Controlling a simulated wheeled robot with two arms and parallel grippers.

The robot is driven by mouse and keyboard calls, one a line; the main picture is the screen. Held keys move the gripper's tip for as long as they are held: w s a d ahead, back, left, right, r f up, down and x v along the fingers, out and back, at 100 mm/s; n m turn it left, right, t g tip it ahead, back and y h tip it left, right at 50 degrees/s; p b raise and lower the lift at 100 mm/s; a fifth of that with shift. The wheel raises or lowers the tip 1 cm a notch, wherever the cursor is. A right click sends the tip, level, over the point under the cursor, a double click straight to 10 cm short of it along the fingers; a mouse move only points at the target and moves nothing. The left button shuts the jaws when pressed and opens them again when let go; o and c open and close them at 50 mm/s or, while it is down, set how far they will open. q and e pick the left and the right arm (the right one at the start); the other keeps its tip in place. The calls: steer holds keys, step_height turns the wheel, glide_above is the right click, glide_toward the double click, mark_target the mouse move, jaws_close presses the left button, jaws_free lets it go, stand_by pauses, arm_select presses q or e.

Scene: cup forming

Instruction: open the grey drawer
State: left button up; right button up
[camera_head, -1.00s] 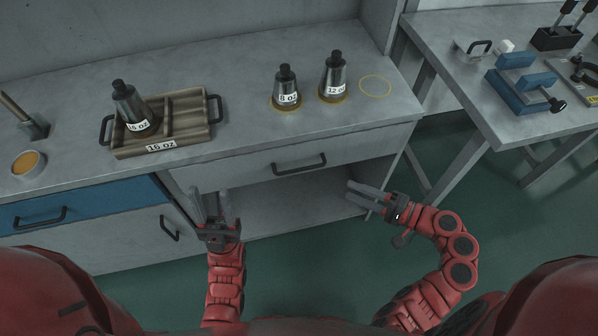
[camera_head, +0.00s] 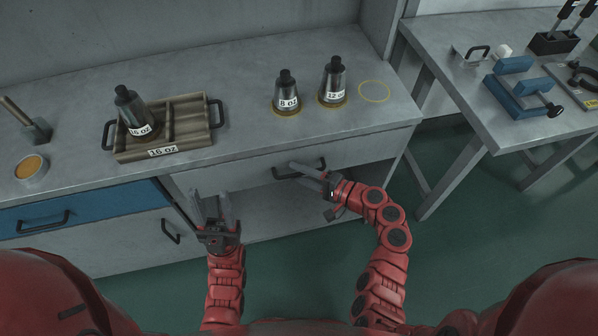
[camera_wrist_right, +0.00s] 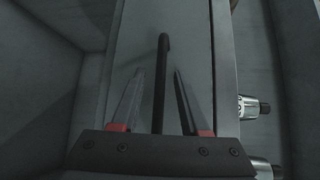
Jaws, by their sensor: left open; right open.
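The grey drawer (camera_head: 243,177) is shut, under the worktop, with a dark bar handle (camera_head: 284,176). In the right wrist view the handle (camera_wrist_right: 161,75) lies between the two open fingers, with a gap on both sides. My right gripper (camera_head: 306,170) is open at the handle, its fingertips over the drawer front. It also shows in the right wrist view (camera_wrist_right: 158,85). My left gripper (camera_head: 209,202) is open and empty, pointing up in front of the cabinet, left of the handle.
A blue drawer (camera_head: 90,207) is at the left. On the worktop stand a wooden tray (camera_head: 188,146) with a 16 oz form, and the 8 oz (camera_head: 287,92) and 12 oz (camera_head: 334,82) forms. Open shelf space lies below the grey drawer.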

jaws_close()
stand_by(1.5)
